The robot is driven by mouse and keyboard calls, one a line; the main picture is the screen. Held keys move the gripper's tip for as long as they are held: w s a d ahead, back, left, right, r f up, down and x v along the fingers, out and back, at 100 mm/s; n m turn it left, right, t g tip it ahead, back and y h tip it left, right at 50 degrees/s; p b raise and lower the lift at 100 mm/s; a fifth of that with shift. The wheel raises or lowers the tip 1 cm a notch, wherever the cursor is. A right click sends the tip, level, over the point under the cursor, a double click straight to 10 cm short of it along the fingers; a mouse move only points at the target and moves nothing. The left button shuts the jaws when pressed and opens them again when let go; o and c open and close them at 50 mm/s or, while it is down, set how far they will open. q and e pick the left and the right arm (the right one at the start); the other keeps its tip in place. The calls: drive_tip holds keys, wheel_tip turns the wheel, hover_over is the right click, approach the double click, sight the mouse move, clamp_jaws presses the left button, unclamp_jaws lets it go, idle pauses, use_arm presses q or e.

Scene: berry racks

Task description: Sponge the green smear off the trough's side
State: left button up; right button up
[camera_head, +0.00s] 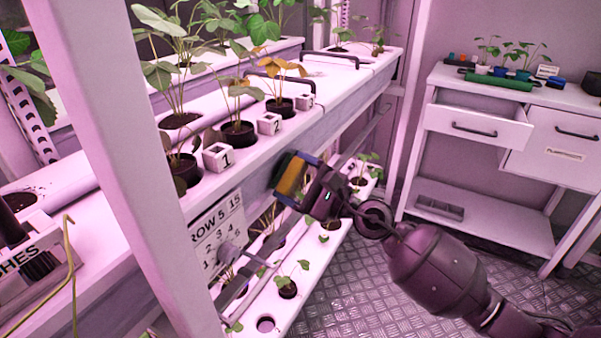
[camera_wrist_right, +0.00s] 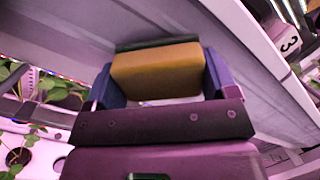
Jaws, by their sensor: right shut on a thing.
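My right gripper (camera_head: 297,180) is shut on a yellow sponge (camera_head: 290,174) beside the outer side of the upper trough (camera_head: 340,128). In the right wrist view, the sponge (camera_wrist_right: 158,72) sits between the blue fingers of my right gripper (camera_wrist_right: 160,84), with a dark green layer along its far edge. That layer faces the trough's side (camera_wrist_right: 252,75) and lies close to it or on it; I cannot tell if they touch. I cannot make out a separate green smear; the sponge and gripper hide part of the side. My left gripper is not in view.
Potted plants and numbered cubes (camera_head: 218,157) stand on the upper trough. A lower trough (camera_head: 300,292) with seedlings runs beneath, near a row sign (camera_head: 216,232). A rack post (camera_head: 130,150) stands at the left. A white cabinet (camera_head: 505,150) has an open drawer (camera_head: 470,125).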

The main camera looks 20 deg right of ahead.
drive_tip(key=shift+r, duration=0.15)
drive_tip(key=shift+f+b+v, duration=0.1)
drive_tip(key=shift+b+v, duration=0.25)
drive_tip(key=shift+v, duration=0.65)
drive_tip(key=shift+f+b+v, duration=0.15)
drive_tip(key=shift+b+v, duration=0.2)
drive_tip(key=shift+v, duration=0.65)
drive_tip(key=shift+s+d+f, duration=0.15)
drive_tip(key=shift+s+d, duration=0.25)
drive_tip(key=shift+s, duration=0.05)
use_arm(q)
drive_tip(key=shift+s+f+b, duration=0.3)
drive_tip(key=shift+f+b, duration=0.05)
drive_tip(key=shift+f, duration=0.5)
use_arm(e)
drive_tip(key=shift+s+d, duration=0.2)
drive_tip(key=shift+s, duration=0.1)
